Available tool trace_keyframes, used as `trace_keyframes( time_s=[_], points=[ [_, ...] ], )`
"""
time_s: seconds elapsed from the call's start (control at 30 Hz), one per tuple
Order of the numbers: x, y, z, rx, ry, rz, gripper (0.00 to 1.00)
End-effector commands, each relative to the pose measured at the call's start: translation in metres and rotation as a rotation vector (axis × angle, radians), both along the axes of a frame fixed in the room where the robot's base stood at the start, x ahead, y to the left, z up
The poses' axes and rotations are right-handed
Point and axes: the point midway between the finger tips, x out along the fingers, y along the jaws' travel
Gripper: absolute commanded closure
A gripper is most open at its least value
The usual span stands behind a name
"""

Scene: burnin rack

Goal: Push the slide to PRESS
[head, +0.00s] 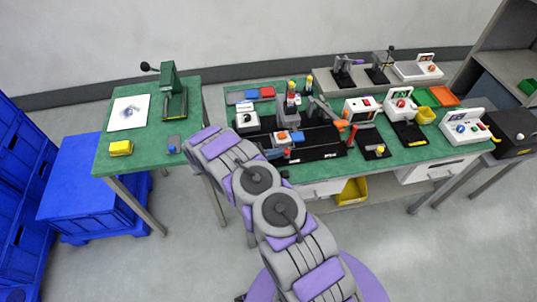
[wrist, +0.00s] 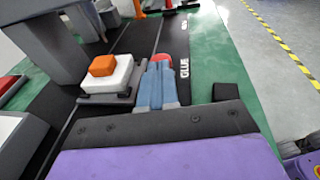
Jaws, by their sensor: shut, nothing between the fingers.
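The slide seems to be the grey carriage (wrist: 108,92) bearing a white block with an orange top (wrist: 103,66). The block with its orange top also shows in the head view (head: 283,136). It sits on a black track board (wrist: 135,42) marked GLUE; I cannot read PRESS. My gripper (wrist: 160,70) has its blue-grey fingers shut and empty, low over the board just right of the carriage. A red piece (wrist: 161,57) shows just beyond the fingertips and also in the head view (head: 287,153). Whether the fingers touch it or the carriage I cannot tell.
A grey upright structure (wrist: 52,42) stands left of the carriage. In the head view, the green bench (head: 420,155) carries several fixtures to the right. A smaller green table (head: 110,166) with a dark green press (head: 174,95) stands at left.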

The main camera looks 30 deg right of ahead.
Motion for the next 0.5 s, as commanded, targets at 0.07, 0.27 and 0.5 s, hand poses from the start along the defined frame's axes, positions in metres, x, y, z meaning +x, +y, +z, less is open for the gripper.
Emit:
trace_keyframes(
  time_s=[0.07,0.27,0.5],
  points=[
    [-0.008,-0.022,0.0,-0.001,0.003,-0.008,1.0],
    [-0.02,-0.066,0.0,0.002,0.0,-0.007,1.0],
    [-0.027,-0.091,0.0,0.001,-0.001,-0.003,1.0]
  ],
)
